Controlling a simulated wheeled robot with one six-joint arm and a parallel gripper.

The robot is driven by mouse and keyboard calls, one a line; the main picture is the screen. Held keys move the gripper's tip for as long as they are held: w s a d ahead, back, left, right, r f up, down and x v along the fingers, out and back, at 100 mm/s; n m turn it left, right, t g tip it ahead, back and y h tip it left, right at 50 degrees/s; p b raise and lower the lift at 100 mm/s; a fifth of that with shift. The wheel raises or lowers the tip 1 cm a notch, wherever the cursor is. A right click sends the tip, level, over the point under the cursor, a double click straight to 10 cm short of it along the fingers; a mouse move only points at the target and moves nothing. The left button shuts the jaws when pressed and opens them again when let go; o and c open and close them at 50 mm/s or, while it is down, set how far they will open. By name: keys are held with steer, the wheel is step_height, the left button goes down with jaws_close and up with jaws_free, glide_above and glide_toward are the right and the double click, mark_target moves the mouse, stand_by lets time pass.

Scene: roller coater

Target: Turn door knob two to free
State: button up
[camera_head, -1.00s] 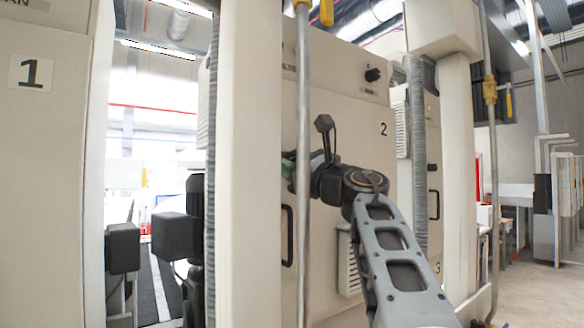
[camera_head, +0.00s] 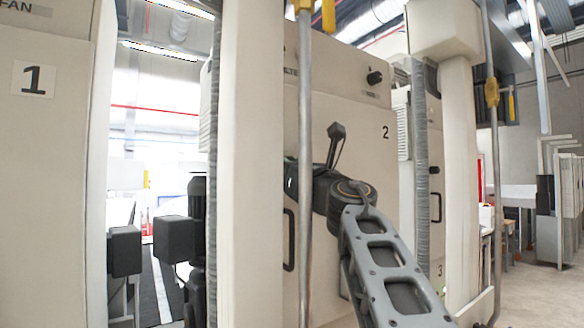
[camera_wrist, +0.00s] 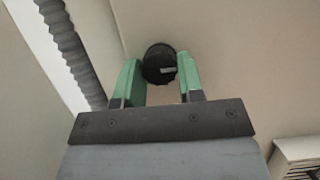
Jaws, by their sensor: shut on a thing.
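Door two (camera_head: 350,100) is a beige cabinet panel marked with a black "2". In the wrist view a round black door knob (camera_wrist: 159,64) with a light mark on its face sits on the beige panel. My gripper (camera_wrist: 155,72) has its green fingers on both sides of the knob and is shut on it. In the head view my gripper reaches the left part of door two, and the knob there is hidden behind the pipe and my wrist.
A vertical metal pipe (camera_head: 304,180) runs in front of door two, close to my wrist. A black handle (camera_head: 289,240) lies below. Another black knob (camera_head: 374,78) is at the upper right of the panel. A grey corrugated hose (camera_wrist: 72,50) runs beside the panel.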

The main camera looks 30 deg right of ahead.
steer(key=o, duration=0.9)
steer(key=shift+o, duration=0.2)
steer(key=shift+s, duration=0.1)
steer(key=b+v, duration=0.6)
steer(key=v, duration=0.7)
steer(key=shift+s+f, duration=0.25)
steer(key=shift+s, duration=0.05)
